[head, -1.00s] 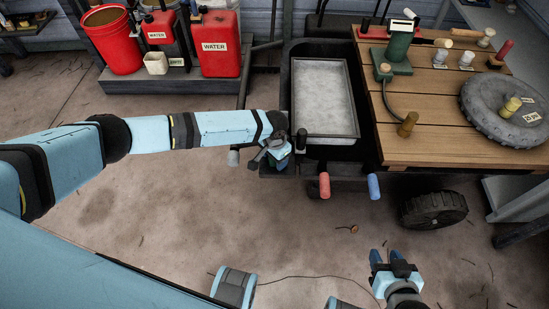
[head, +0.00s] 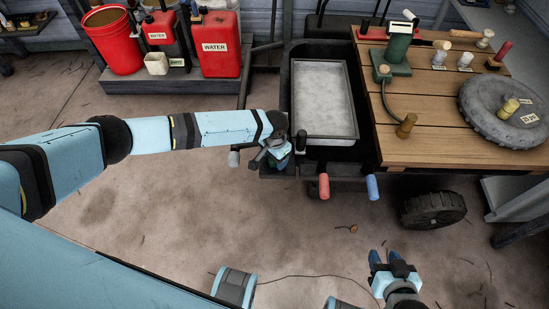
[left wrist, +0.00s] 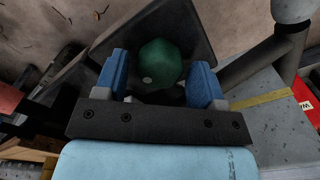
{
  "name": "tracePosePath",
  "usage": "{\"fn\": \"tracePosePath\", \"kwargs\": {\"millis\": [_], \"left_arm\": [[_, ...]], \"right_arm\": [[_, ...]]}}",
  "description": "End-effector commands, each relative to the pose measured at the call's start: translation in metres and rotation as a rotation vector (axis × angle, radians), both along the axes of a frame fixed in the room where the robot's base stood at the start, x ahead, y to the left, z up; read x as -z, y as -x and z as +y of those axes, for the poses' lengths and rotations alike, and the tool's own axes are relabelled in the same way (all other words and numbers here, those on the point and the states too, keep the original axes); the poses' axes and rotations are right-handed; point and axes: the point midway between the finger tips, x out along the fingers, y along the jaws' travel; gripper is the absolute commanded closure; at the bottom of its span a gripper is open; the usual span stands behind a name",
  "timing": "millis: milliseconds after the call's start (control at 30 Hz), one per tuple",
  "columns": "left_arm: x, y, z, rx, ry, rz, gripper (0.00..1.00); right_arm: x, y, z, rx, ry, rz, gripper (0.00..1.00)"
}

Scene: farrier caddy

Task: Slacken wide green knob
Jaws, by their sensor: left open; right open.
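The wide green knob (left wrist: 160,64) shows in the left wrist view as a dark green faceted knob with a pale dot on its side. My left gripper (left wrist: 160,80) is open, with one blue finger on each side of the knob. I cannot tell whether either finger touches it. In the head view my left gripper (head: 276,157) is at the caddy's front left corner, where my arm hides most of the knob. My right gripper (head: 390,260) is open and empty over the floor, in front of the caddy.
The caddy holds a grey tray (head: 322,98) and a wooden top (head: 440,115) with a wheel-like disc (head: 505,110) and several tools. Red (head: 324,186) and blue (head: 373,187) handles stick out in front. Red water containers (head: 215,45) stand at the back left. The front floor is mostly clear.

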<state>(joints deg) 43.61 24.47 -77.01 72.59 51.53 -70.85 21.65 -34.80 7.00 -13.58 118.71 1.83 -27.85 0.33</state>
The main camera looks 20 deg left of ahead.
Motion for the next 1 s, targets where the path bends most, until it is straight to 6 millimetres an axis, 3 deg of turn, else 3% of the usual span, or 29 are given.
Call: {"fn": "tracePosePath", "kwargs": {"millis": [100, 500, 1000], "left_arm": [[-0.014, 0.0, 0.0, 0.0, 0.0, 0.0, 0.36], [-0.042, 0.0, 0.0, 0.0, 0.0, 0.001, 0.36], [-0.042, 0.0, 0.0, 0.0, 0.0, 0.0, 0.36]], "right_arm": [[-0.016, -0.001, 0.0, 0.0, -0.001, -0.003, 0.57], [-0.047, -0.001, 0.001, -0.001, -0.002, -0.004, 0.57], [-0.046, -0.001, 0.001, -0.001, -0.002, -0.004, 0.57]]}}
